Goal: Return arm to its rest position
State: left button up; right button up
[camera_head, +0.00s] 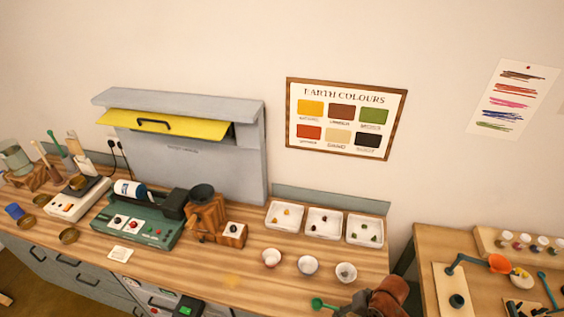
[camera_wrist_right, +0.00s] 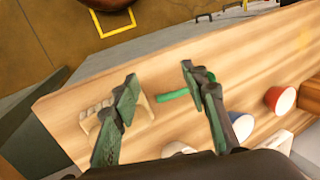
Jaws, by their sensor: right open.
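My right gripper (camera_wrist_right: 158,73) is open in the right wrist view, its two dark green fingers apart with nothing held between them. It is over the wooden worktop (camera_wrist_right: 70,105) near its end. A green handle (camera_wrist_right: 174,95) shows between the fingers, beside the right finger. A pale ridged piece (camera_wrist_right: 142,112) shows behind the left finger and is partly hidden by it. In the head view my right arm (camera_head: 388,298) is at the bottom edge, beside a green scoop (camera_head: 319,303). My left arm is in neither view.
Three small bowls, including one white bowl (camera_head: 308,265), stand in front of white trays (camera_head: 285,216). A green device (camera_head: 138,229) and a grey hood (camera_head: 230,160) are further left. A second table (camera_head: 428,246) with jars and tools stands at right, across a gap.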

jog(key=s+d+n+t+h, duration=0.3)
jog(key=s+d+h, duration=0.2)
jog(key=s+d, duration=1)
notch_tip(320, 180, down, 39)
jog(key=s+a+g+b, duration=0.1)
jog(key=s+a+b, duration=0.2)
jog(key=b, duration=0.6)
jog(key=s+f+n+g+b, duration=0.1)
jog(key=s+f+b, duration=0.5)
jog(key=s+f, duration=1.3)
notch_tip(320, 180, down, 4)
jog(key=shift+r+g+y, duration=0.1)
jog(key=shift+g+y, duration=0.2)
jog(key=shift+d, duration=0.1)
jog(key=shift+w+n, duration=0.1)
jog(key=shift+n, duration=0.2)
